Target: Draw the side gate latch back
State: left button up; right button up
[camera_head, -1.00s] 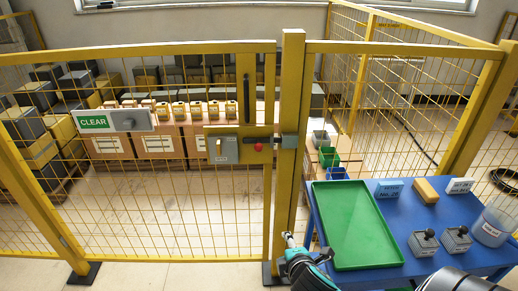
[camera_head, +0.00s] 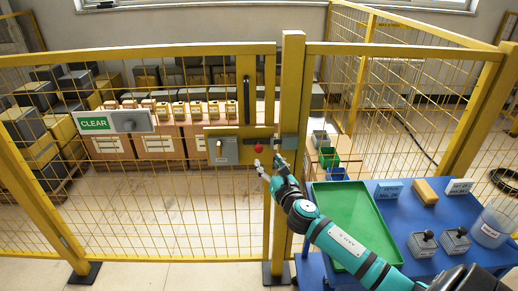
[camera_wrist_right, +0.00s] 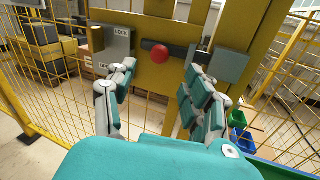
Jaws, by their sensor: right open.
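The side gate latch is a dark sliding bolt (camera_head: 262,140) with a round red knob (camera_head: 258,148), on a yellow plate near the gate's right edge. The bolt reaches right toward a grey keeper (camera_head: 289,142) on the yellow post. My right gripper (camera_head: 268,162) is open just below the knob. In the right wrist view the red knob (camera_wrist_right: 159,54) shows beyond and between the two spread fingers (camera_wrist_right: 160,78), with nothing gripped. The dark bolt (camera_wrist_right: 180,50) runs behind the right fingertip to the keeper (camera_wrist_right: 228,64). My left gripper is not in view.
A grey box marked LOCK (camera_wrist_right: 115,48) sits left of the knob. A green CLEAR sign plate (camera_head: 115,122) hangs on the mesh. A blue table (camera_head: 400,255) with a green tray (camera_head: 350,215) and small items stands right, under my right arm. Boxes stand behind the fence.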

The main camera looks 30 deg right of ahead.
aim_at(260, 151)
jog(key=x, duration=0.8)
jog(key=shift+w, duration=0.4)
grip_shut()
